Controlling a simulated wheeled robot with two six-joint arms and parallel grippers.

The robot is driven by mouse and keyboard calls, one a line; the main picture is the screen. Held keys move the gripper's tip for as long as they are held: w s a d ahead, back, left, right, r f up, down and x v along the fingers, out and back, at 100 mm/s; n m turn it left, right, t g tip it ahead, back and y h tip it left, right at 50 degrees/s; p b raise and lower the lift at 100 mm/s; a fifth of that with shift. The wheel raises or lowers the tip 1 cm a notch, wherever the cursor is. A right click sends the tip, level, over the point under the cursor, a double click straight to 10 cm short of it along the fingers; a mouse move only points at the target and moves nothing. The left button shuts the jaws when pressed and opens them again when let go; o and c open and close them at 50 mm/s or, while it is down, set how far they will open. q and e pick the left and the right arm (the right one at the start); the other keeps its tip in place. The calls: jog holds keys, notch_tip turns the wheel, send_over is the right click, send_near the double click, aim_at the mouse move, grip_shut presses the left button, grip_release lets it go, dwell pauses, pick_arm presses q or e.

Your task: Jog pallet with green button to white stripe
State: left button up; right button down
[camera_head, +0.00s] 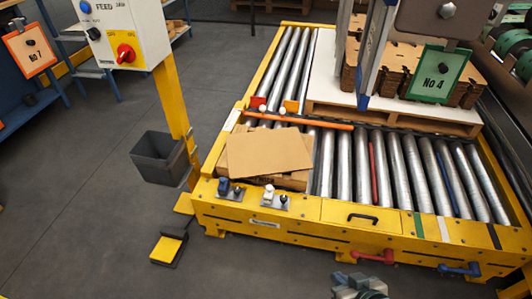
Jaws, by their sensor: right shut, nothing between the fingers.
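The wooden pallet (400,117) lies on the far part of the roller conveyor, with a white sheet and stacked brown blanks on it. A white stripe (443,229) marks the yellow front rail at the right, beside a green stripe (418,226). A control box (125,35) on a yellow post at the upper left shows a red knob and a blue button; its top is cut off and I cannot make out a green button. My right gripper (360,287) is at the bottom edge, shut and empty, in front of the conveyor and well away from the box. My left gripper is not in view.
Brown sheets (268,152) lie at the conveyor's near left corner. A grey bin (158,160) hangs by the post. A yellow foot pedal (167,249) stands on the floor. Red (372,256) and blue (460,269) handles stick out in front.

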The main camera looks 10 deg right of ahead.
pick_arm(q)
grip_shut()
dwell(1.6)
